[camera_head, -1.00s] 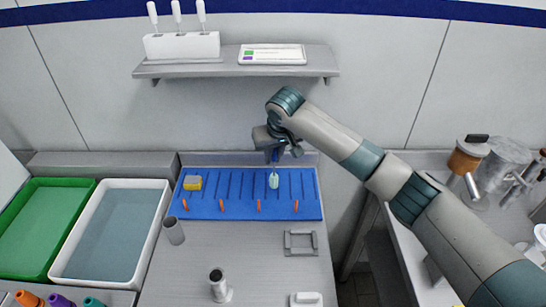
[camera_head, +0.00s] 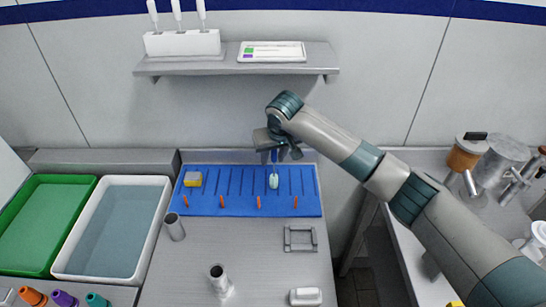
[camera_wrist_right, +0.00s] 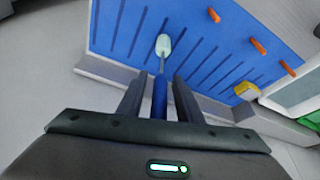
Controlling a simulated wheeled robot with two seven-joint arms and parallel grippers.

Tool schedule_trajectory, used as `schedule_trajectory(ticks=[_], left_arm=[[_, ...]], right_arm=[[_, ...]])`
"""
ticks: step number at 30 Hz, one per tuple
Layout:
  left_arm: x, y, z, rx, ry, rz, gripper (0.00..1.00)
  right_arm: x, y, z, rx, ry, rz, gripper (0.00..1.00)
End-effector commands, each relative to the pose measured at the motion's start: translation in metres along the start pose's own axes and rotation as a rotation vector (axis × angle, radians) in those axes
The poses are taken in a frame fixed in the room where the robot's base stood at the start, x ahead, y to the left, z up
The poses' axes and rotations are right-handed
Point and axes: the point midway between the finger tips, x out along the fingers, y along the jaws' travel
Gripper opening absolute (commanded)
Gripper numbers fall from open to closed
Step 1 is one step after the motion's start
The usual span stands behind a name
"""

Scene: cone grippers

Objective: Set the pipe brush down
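The pipe brush has a pale bristle head (camera_head: 273,181) and a blue handle; its head rests on or just over the blue ribbed mat (camera_head: 233,207). In the right wrist view the bristle head (camera_wrist_right: 163,45) points away from me and the blue handle (camera_wrist_right: 159,98) lies between my fingers. My right gripper (camera_head: 279,154) is at the mat's back edge, around the handle. Its fingers also show in the right wrist view (camera_wrist_right: 160,92), spread, with a gap on each side of the handle. My left gripper is not in view.
A yellow sponge (camera_head: 193,179) and several orange pegs (camera_head: 222,202) are on the mat. A grey square frame (camera_head: 300,239) and metal cylinders (camera_head: 175,227) stand in front. A water-filled white tub (camera_head: 68,272) and a green tray (camera_head: 40,225) are left. A shelf (camera_head: 237,60) hangs above.

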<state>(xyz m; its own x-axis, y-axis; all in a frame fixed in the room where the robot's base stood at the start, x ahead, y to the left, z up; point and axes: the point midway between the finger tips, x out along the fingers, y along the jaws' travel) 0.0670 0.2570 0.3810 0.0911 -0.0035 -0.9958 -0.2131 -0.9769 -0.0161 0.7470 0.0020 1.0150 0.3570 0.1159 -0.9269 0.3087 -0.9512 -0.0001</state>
Motion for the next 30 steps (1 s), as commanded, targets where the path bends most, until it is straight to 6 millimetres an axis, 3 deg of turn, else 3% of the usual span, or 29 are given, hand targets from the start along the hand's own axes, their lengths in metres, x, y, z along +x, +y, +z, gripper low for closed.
schedule_trajectory(ticks=[8,21,30], left_arm=[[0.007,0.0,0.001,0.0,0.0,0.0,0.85],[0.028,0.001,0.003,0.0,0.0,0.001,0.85],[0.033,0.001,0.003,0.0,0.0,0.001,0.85]], right_arm=[[-0.02,0.0,-0.001,-0.001,0.003,-0.001,0.32],[-0.094,0.0,-0.001,0.0,0.003,0.0,0.32],[-0.12,0.0,-0.001,-0.001,0.0,0.0,0.32]])
